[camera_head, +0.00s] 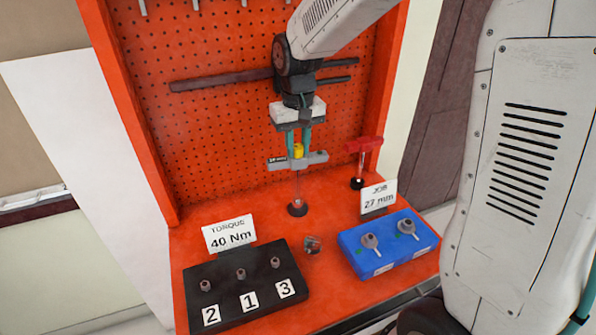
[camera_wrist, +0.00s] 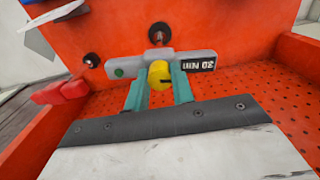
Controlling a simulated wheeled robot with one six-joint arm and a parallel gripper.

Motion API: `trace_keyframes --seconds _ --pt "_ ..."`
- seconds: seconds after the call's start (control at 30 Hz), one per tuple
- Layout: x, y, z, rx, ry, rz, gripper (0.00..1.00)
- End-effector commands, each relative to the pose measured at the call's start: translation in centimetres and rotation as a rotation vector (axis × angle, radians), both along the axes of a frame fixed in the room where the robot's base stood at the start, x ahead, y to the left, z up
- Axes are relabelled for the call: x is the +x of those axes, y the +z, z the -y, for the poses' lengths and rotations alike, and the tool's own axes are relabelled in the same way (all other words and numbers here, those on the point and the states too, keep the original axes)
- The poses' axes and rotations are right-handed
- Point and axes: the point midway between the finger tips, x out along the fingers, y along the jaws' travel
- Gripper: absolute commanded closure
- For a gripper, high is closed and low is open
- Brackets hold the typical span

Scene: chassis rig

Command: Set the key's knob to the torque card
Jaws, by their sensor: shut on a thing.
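The torque card (camera_head: 230,234) reads "40 Nm" and stands behind the black block. The key is a grey T-shaped tool (camera_head: 316,158) with a thin upright shaft over a black round foot on the bench. Its yellow knob (camera_head: 298,151) is at the middle of the crossbar. In the wrist view, the knob (camera_wrist: 160,75) has a dark mark, and a small dark display (camera_wrist: 201,63) reads about 20 or 30 Nm; the first digit is unclear. My gripper (camera_head: 299,146) is shut on the knob from above, with teal fingers on either side (camera_wrist: 160,88).
A black block (camera_head: 240,303) holds three sockets marked 2, 1 and 3. A blue tray (camera_head: 398,260) holds two sockets. A job card (camera_head: 378,197) reads "27 mm". A red-handled tool (camera_head: 364,146) stands right of the key. A small metal piece (camera_head: 312,244) lies between block and tray.

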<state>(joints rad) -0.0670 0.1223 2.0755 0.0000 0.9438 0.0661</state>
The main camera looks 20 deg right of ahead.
Motion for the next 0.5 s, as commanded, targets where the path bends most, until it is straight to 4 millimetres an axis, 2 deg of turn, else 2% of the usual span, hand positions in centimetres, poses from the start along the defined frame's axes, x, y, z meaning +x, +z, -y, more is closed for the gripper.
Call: trace_keyframes --seconds 0.3,0.37,0.5 --pt "0.00 0.00 0.00 0.000 -0.021 0.000 0.89" --pt "0.00 0.00 0.00 0.000 -0.074 0.000 0.89" --pt "0.00 0.00 0.00 0.000 -0.290 0.000 0.89"
